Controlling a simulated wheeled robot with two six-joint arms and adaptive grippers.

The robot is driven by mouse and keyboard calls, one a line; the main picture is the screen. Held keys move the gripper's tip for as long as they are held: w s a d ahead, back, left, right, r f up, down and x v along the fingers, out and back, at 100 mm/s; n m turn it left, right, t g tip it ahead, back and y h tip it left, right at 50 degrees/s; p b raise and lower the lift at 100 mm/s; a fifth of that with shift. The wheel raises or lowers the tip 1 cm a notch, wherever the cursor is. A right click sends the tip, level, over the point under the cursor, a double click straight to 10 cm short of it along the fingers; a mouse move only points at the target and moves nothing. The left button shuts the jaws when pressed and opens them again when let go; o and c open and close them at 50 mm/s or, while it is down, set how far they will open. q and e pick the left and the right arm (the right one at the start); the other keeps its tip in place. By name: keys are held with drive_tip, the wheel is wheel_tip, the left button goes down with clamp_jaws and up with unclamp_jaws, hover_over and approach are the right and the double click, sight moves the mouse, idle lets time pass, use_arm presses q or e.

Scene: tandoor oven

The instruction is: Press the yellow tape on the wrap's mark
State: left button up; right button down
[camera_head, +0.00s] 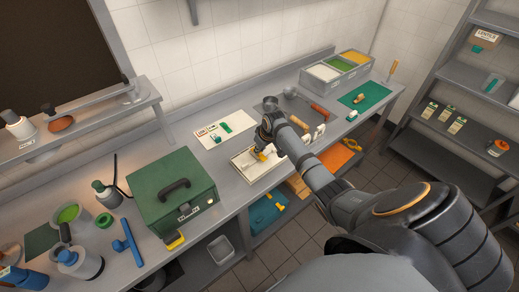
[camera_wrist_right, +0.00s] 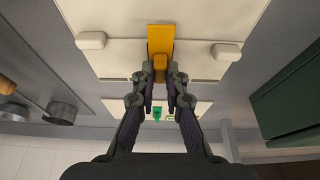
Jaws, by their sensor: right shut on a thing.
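The yellow tape (camera_wrist_right: 161,38) is a flat strip with a small tab, seen in the wrist view. My right gripper (camera_wrist_right: 160,72) is shut on the tab. The tape lies over the middle of a pale cream sheet, the wrap (camera_wrist_right: 110,20); I cannot tell whether it touches. Two white blocks (camera_wrist_right: 91,40) (camera_wrist_right: 225,51) sit on the wrap, one each side of the tape. The head view shows the right gripper (camera_head: 260,152) over the pale tray with the wrap (camera_head: 247,170). The mark is not visible, perhaps under the tape. My left gripper is not in view.
A green metal box (camera_head: 173,197) stands left of the wrap on the grey bench. A white card with green pieces (camera_head: 225,128) lies behind it.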

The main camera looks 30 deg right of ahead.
drive_tip(key=shift+f+b, duration=0.45)
drive_tip(key=shift+f, duration=0.35)
drive_tip(key=c, duration=1.3)
unclamp_jaws()
drive_tip(key=p+v, duration=0.3)
drive_tip(key=shift+r+p, duration=0.15)
drive_tip(key=shift+p, duration=0.2)
drive_tip(key=shift+s+d+r+b, duration=0.1)
drive_tip(key=shift+b, duration=0.2)
drive_tip(key=shift+v, duration=2.3)
